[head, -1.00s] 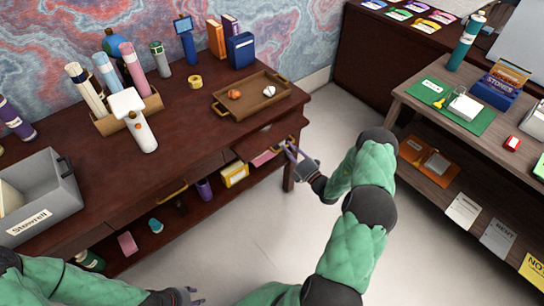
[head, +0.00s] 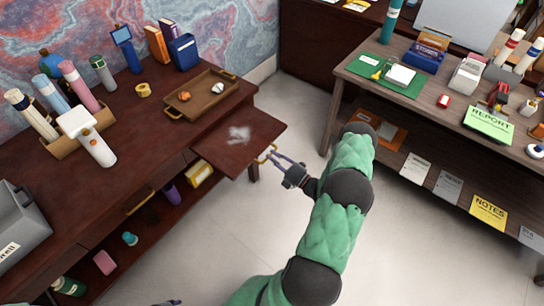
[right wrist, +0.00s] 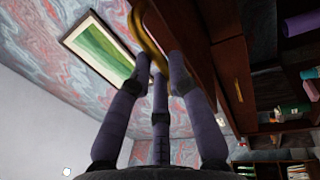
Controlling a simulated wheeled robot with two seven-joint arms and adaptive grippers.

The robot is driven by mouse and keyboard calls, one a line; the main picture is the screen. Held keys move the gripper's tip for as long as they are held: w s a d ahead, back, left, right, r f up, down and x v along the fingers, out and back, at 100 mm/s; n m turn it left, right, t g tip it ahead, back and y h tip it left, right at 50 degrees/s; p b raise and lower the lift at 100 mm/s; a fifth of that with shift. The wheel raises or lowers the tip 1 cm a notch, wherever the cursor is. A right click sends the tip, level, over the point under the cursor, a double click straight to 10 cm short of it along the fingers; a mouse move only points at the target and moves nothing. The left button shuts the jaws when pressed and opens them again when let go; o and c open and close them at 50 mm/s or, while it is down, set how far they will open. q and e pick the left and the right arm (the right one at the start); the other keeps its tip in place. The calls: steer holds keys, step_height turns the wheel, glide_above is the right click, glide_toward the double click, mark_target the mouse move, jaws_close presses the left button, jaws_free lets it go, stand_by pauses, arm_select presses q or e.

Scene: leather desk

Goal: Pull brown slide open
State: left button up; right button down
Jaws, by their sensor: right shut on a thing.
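The brown slide (head: 222,150) is a flat board sticking out from under the desk top near the desk's right end, with a pale smudge on its surface. Its brass handle (head: 267,152) is at the front edge and also shows in the right wrist view (right wrist: 147,35). My right gripper (head: 273,157) is shut on the handle, its purple fingers around the brass bar in the right wrist view. My left gripper (head: 168,302) barely shows at the bottom edge of the head view, too little to tell its jaws.
A wooden tray (head: 225,99) with small items stands on the desk behind the slide. Below are a yellow box (head: 200,174) and another brass handle (head: 140,202). A side table (head: 440,112) stands at the right. The floor between is clear.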

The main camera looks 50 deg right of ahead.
steer(key=c, duration=1.2)
jaws_free()
steer(key=shift+o, duration=0.2)
steer(key=shift+s, duration=0.1)
steer(key=s+f, duration=0.2)
steer(key=s, duration=0.9)
steer(key=shift+s+d+f, duration=0.15)
steer(key=shift+s+d, duration=0.15)
steer(key=shift+d, duration=0.15)
